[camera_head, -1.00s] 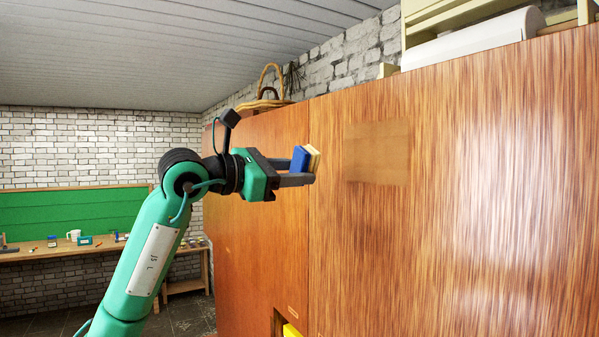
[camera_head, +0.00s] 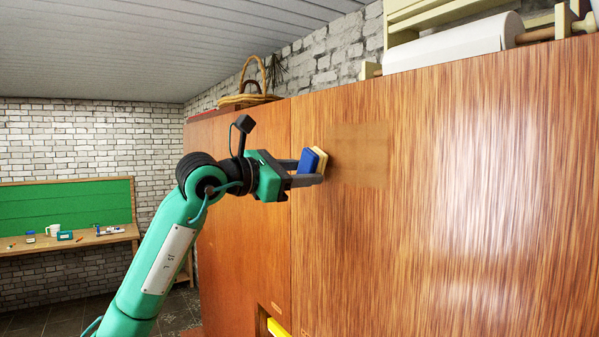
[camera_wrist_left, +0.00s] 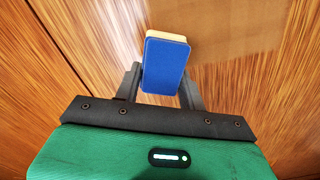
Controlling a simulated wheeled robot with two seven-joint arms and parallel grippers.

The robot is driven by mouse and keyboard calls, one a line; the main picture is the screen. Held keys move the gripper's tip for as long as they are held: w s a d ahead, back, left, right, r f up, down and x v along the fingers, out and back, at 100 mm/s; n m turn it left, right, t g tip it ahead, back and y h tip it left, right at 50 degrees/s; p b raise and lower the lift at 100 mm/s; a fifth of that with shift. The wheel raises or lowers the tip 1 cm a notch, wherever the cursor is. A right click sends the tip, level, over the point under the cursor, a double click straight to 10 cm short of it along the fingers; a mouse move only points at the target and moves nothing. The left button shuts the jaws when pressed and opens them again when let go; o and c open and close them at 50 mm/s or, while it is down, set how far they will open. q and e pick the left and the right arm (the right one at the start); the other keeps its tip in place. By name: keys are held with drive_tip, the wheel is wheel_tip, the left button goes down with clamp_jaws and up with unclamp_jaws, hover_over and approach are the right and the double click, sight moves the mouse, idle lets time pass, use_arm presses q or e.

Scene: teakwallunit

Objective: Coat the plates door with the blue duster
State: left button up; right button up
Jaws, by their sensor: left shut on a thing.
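My left gripper (camera_head: 310,169) is shut on the blue duster (camera_head: 308,161), which has a blue back and a cream pad (camera_head: 321,160). The duster is held upright, with its pad facing the plates door (camera_head: 450,230), the large striped wood panel on the right. A flat, duller brown patch (camera_head: 362,155) lies on the door's upper left, and the pad is at its left edge. The wrist view shows the duster's blue back (camera_wrist_left: 165,65) between the fingers, with the patch (camera_wrist_left: 235,35) beyond it. I cannot tell whether the pad touches the door. My right gripper is out of view.
A seam separates the door from a plainer wood panel (camera_head: 245,220) on the left. A yellow thing (camera_head: 277,328) shows in a low opening. A basket (camera_head: 250,98) and a white paper roll (camera_head: 455,48) are on top of the unit. A workbench (camera_head: 70,245) stands far left.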

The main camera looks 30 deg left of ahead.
use_arm(q)
drive_tip(key=shift+w+d, duration=0.15)
drive_tip(key=shift+w, duration=0.2)
idle(0.4)
drive_tip(key=shift+w+d+p, duration=0.15)
drive_tip(key=shift+w+p, duration=0.2)
drive_tip(key=shift+w, duration=0.1)
drive_tip(key=shift+s+d, duration=0.1)
